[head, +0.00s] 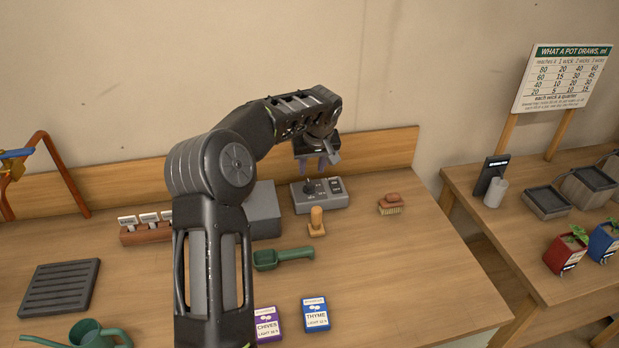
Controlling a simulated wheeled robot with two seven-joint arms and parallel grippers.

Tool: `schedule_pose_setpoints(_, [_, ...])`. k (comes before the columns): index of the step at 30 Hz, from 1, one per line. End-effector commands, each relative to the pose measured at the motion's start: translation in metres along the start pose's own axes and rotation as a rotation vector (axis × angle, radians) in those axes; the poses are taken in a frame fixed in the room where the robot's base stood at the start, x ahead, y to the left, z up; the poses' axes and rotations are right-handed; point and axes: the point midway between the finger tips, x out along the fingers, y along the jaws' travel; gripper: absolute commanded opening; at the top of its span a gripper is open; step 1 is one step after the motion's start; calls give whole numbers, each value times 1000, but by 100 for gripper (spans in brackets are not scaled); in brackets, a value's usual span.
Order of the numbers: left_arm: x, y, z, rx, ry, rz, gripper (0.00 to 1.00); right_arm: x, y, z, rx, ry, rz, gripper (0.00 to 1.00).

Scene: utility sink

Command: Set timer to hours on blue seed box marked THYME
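The blue seed box marked THYME (316,316) lies on the bench at the front. Its lower line starts with LIGHT, but the hour number is too small to read surely. A grey timer box (343,200) with a dark dial on its left part and small dark panels on its right stands near the back of the bench. My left gripper (318,168) points down just above and behind the dial. Its fingers are small and dark, so I cannot tell how far apart they are or whether they touch the dial. My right gripper is out of view.
A purple CHIVES box (268,325) lies left of the blue one. A green scoop (284,258), a wooden dibber (316,222) and a brush (390,205) lie around the timer. A grey box (263,212) stands to its left. The bench's right front is clear.

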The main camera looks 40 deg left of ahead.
Motion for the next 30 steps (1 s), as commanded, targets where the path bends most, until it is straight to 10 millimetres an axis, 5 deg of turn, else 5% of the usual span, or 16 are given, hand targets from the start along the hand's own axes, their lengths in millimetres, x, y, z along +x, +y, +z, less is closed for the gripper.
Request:
schedule_pose_setpoints(8, [19,0,0,1,-4,-2,36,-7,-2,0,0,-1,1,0])
schedule_pose_setpoints(18, [69,0,0,1,-3,-1,36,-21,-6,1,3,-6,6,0])
schedule_pose_setpoints(30, [78,0,0,1,0,0,36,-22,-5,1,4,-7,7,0])
